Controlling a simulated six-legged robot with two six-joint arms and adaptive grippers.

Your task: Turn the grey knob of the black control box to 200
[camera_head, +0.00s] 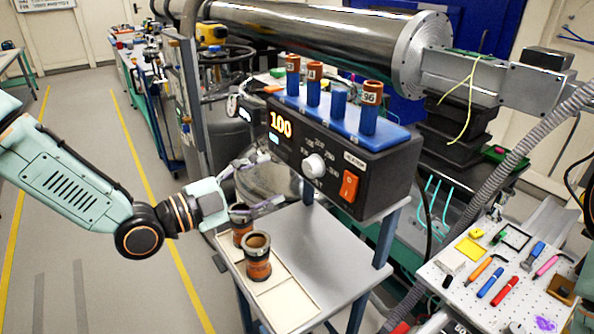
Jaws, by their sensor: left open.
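The black control box (388,178) stands raised above a small metal table at the centre. Its front display (281,124) reads 100 in orange digits. The light grey knob (314,165) sits on the front panel with scale marks around it; I cannot read where it points. An orange rocker switch (348,186) is to the right of the knob. My left gripper (273,178) is open and empty, left of the box, with its fingers pointing right towards the panel. It is apart from the knob. My right gripper is not in view.
A blue rack (385,137) with several labelled brown-topped cylinders sits on the box. Two orange-black cups, a nearer one (257,262) and one behind (241,228), stand below my left gripper. A pegboard with tools (475,293) is at right. Open floor lies left.

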